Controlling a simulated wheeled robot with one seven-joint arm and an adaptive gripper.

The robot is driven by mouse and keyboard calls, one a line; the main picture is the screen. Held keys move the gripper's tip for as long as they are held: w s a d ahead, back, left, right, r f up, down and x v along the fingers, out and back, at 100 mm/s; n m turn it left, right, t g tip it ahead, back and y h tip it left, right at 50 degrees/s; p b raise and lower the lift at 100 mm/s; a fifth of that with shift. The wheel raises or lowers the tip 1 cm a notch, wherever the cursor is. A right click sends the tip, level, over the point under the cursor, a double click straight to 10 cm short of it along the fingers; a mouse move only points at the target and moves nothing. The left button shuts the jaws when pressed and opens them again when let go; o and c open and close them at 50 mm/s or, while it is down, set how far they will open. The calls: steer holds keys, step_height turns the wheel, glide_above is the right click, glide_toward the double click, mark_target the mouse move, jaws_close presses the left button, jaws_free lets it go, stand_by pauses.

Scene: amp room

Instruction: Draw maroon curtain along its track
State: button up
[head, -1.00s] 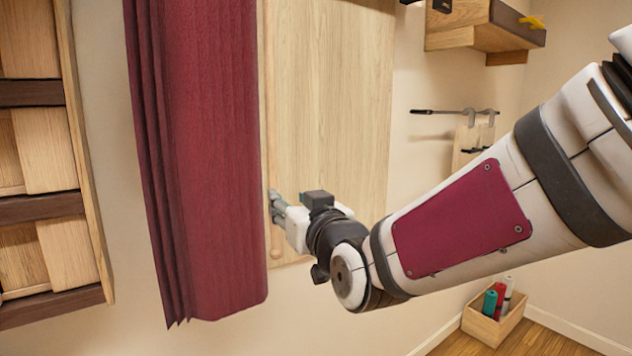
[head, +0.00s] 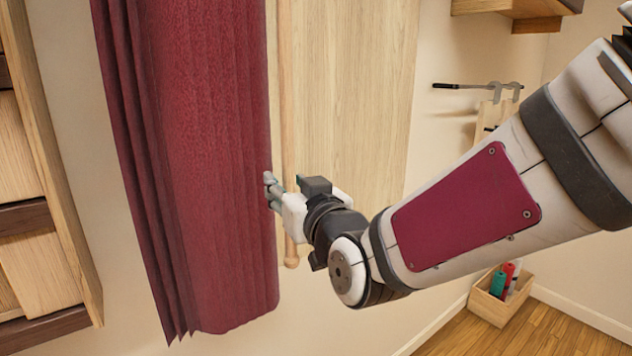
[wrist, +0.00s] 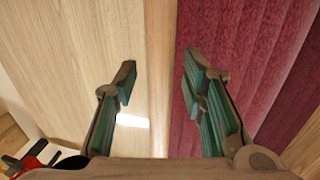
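The maroon curtain (head: 200,160) hangs gathered in folds left of centre in the head view; its top and track are out of frame. A thin wooden rod (head: 287,110) hangs upright beside its right edge and ends in a rounded knob. My gripper (head: 270,190) reaches from the right at the rod's lower part, its fingers beside the curtain's edge. In the wrist view, my gripper (wrist: 160,85) is open, with the rod (wrist: 159,45) between the two fingers and a gap on each side. The curtain (wrist: 240,50) is behind the right finger. How deep the rod sits between the fingers is unclear.
A pale wooden panel (head: 355,90) is on the wall behind the rod. A wall rail (head: 465,86) and shelf (head: 515,8) are at the right. A small box of bottles (head: 497,298) sits on the floor.

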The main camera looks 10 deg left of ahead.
jaws_close()
